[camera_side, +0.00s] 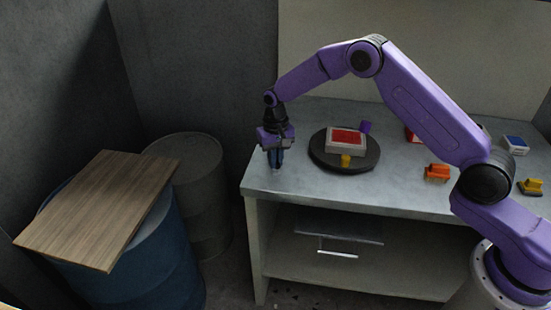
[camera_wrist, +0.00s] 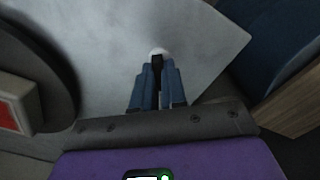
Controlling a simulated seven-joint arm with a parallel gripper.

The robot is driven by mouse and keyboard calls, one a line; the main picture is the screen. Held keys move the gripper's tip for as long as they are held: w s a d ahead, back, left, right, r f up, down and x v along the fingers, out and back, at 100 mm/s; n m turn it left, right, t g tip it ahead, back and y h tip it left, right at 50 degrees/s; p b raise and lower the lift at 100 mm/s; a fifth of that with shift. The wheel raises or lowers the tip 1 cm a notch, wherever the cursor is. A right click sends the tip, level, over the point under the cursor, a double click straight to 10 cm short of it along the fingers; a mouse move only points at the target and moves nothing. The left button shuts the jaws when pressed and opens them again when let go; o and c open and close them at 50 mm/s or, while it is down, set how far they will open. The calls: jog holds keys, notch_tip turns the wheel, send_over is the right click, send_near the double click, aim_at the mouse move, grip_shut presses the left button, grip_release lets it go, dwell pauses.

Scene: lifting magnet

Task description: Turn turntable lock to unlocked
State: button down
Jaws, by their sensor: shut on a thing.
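The turntable (camera_side: 374,160) is a dark round disc on the grey table, also at the left of the wrist view (camera_wrist: 60,60). A pale box with a red top (camera_side: 346,139) sits on it. My gripper (camera_side: 276,163) points down near the table's left edge, left of the turntable and apart from the disc. In the wrist view its blue fingers (camera_wrist: 157,68) are shut on a small round pale-ended piece (camera_wrist: 158,51) with a dark part between the fingers. The fingers hide most of this piece, so I cannot tell whether it is the turntable lock or how it is turned.
A yellow block (camera_side: 346,161) and a purple block (camera_side: 365,127) are at the turntable. An orange piece (camera_side: 437,172), a blue-topped box (camera_side: 515,144) and a yellow piece (camera_side: 531,187) stand at the right. A wooden board (camera_side: 100,205) on a blue barrel (camera_side: 145,268) lies beyond the table's left edge.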

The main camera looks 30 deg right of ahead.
jog(key=n, duration=0.4)
jog(key=shift+n, duration=2.9)
jog(key=c, duration=1.2)
grip_release()
notch_tip(320, 180, up, 18)
jog(key=shift+f, duration=0.25)
